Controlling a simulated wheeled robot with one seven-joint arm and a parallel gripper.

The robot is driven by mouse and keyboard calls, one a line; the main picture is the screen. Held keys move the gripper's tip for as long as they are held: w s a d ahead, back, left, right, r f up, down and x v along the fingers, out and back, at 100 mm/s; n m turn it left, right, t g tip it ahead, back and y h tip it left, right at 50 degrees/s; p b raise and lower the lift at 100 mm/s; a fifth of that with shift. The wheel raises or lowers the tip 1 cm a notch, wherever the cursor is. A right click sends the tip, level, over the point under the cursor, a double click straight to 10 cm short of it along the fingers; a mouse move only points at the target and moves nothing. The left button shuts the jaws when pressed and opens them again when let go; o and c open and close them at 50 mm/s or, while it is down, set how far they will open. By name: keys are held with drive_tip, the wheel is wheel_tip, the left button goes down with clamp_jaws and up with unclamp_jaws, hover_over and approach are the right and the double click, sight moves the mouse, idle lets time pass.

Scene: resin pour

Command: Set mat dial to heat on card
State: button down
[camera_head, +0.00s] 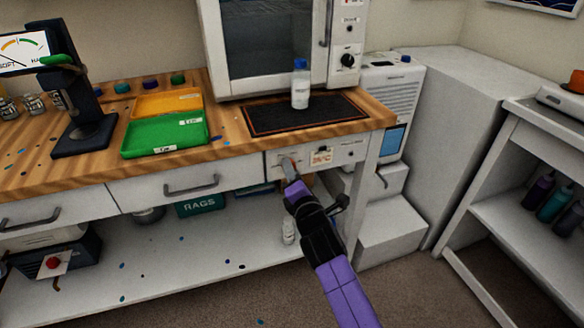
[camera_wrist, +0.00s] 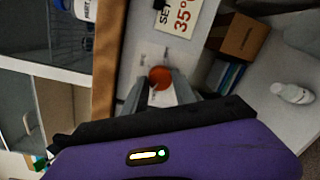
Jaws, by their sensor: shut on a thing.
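The dial (camera_wrist: 160,75) is a round orange-red knob on the white front panel under the bench top. My gripper (camera_head: 291,172) reaches it from below, and in the wrist view its two grey fingers close around the knob. The card (camera_head: 321,157) is fixed to the panel just right of the dial; in the wrist view the card (camera_wrist: 181,16) reads "SET 35°" in part. The heat mat (camera_head: 268,122), black with an orange border, lies on the bench above. The dial's pointer and exact setting cannot be made out.
A white bottle with a blue cap (camera_head: 300,90) stands on the mat, before a white oven (camera_head: 270,45). Green (camera_head: 160,138) and orange (camera_head: 165,104) trays lie to the left. A drawer handle (camera_head: 190,187) juts out left of my gripper. Below is a shelf with rags.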

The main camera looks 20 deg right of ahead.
drive_tip(key=shift+d+f+m+y, duration=0.1)
drive_tip(key=shift+m+y, duration=0.35)
drive_tip(key=shift+m, duration=4.3)
drive_tip(key=shift+a+f+m+y, duration=0.1)
drive_tip(key=shift+m+y, duration=0.4)
drive_tip(key=shift+m, duration=4.3)
drive_tip(key=shift+d+f+m+y, duration=0.1)
drive_tip(key=shift+m+y, duration=0.35)
drive_tip(key=shift+m, duration=4.3)
drive_tip(key=c, duration=1)
unclamp_jaws()
drive_tip(key=shift+r, duration=0.1)
